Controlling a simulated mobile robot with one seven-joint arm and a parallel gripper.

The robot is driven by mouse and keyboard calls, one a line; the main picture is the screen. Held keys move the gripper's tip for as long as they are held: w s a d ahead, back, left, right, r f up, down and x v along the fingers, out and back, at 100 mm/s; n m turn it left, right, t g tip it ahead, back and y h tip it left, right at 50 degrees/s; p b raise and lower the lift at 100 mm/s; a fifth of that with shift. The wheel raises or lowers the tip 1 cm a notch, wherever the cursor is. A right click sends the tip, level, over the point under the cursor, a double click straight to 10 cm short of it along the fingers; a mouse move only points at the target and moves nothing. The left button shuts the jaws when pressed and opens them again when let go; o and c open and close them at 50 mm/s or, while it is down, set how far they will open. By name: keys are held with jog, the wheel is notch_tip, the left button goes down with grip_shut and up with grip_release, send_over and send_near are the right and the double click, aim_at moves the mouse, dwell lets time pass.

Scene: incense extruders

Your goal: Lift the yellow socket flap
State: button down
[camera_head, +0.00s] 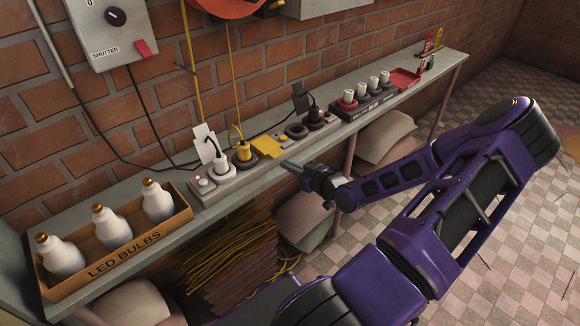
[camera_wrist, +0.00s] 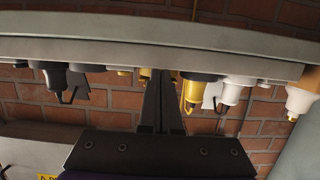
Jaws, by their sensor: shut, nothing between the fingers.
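The yellow socket flap (camera_head: 268,147) is on the grey socket strip (camera_head: 232,181) on the wall shelf, just right of the yellow plug (camera_head: 243,152). It looks lowered, lying roughly flat over its socket. My gripper (camera_head: 288,166) is shut and empty, in front of the strip, just right of and nearer than the flap; I cannot tell whether they touch. In the wrist view, which looks upside down, the shut fingers (camera_wrist: 160,80) point at the strip beside the yellow plug (camera_wrist: 192,92). Small yellow parts (camera_wrist: 145,73) show behind the fingers, partly hidden.
A white plug (camera_head: 222,168) stands left of the yellow one. Black round sockets (camera_head: 297,131) and a black plug (camera_head: 314,114) stand to the right. A box of LED bulbs (camera_head: 120,255) is at the shelf's left end. A black cable crosses behind the strip.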

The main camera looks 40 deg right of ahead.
aim_at(268, 147)
jog(key=shift+w+a+r, duration=0.1)
jog(key=shift+w+r, duration=0.05)
jog(key=shift+w, duration=0.6)
jog(key=shift+w+r, duration=0.1)
jog(key=shift+w, duration=0.6)
jog(key=shift+r, duration=0.15)
jog(key=shift+r+p, duration=1.1)
jog(key=shift+r, duration=0.5)
